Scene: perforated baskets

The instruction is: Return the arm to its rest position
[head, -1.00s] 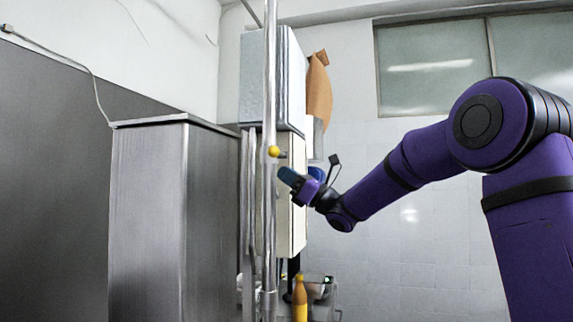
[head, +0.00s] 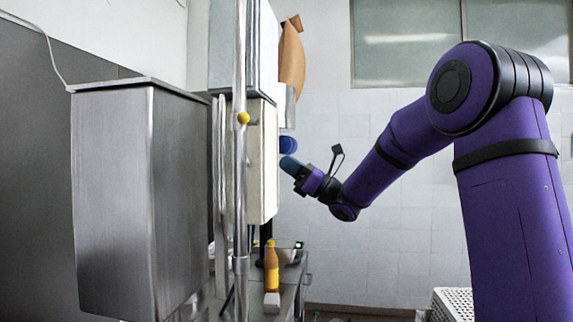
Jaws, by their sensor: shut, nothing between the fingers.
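My purple arm (head: 390,150) stands at the right and reaches left across the picture, with its elbow high. My gripper (head: 288,163) is at its left end, in front of the tiled wall and right of the metal pole. It is shut and holds nothing that I can see. Its fingers look small and dark blue at this distance.
A steel cabinet (head: 115,200) fills the left, with a metal pole (head: 240,190) beside it. An orange bottle (head: 271,268) stands on a counter below my gripper. A white perforated basket (head: 452,303) shows at the bottom right.

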